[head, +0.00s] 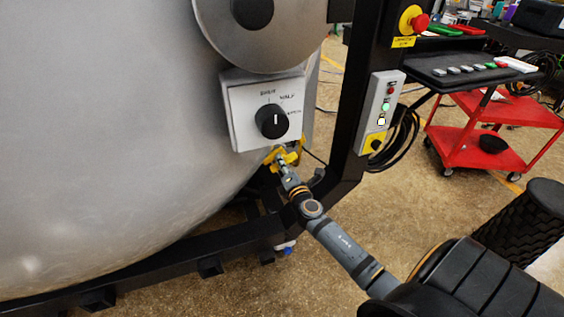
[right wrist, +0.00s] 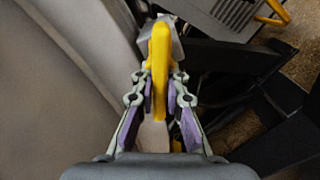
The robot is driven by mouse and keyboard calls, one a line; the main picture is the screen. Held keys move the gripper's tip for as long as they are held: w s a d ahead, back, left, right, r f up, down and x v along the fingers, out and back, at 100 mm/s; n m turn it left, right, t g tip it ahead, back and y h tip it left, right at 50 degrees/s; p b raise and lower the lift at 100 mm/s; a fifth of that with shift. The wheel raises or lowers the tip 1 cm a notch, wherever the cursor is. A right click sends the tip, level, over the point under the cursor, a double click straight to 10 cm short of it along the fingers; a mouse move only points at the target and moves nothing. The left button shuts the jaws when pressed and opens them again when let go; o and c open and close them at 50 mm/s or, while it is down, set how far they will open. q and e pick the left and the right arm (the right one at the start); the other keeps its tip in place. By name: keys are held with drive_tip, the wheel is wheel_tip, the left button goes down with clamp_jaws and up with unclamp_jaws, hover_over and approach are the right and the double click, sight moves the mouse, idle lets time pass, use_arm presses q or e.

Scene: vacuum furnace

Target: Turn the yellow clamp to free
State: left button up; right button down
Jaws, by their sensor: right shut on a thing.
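The yellow clamp (head: 291,153) is at the lower right edge of the large grey furnace vessel (head: 110,140), just below the white dial panel. My right gripper (head: 281,158) reaches it from below and partly covers it. In the right wrist view, the clamp's long yellow handle (right wrist: 160,65) runs between the two fingers of my right gripper (right wrist: 160,95), which are shut on it. A grey block lies behind the handle's far end. My left gripper is in neither view.
A white panel with a black knob (head: 271,121) sits just above the clamp. A black frame post (head: 365,100) carries a button box (head: 381,105) and a red emergency stop (head: 419,22). A red cart (head: 475,160) stands at the right. A black frame rail runs below the vessel.

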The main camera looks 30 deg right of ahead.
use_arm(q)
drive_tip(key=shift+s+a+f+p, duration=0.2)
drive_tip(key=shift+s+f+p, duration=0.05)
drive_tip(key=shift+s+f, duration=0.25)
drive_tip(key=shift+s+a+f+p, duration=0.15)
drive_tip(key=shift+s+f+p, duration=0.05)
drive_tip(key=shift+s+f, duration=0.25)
use_arm(e)
drive_tip(key=shift+f+n, duration=0.15)
drive_tip(key=shift+n, duration=2.15)
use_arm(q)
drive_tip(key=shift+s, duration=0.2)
use_arm(e)
drive_tip(key=c, duration=1.4)
unclamp_jaws()
drive_tip(key=shift+o, duration=0.2)
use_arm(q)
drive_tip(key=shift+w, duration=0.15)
use_arm(e)
drive_tip(key=shift+s, duration=0.15)
drive_tip(key=v, duration=1.1)
drive_tip(key=shift+s, duration=0.4)
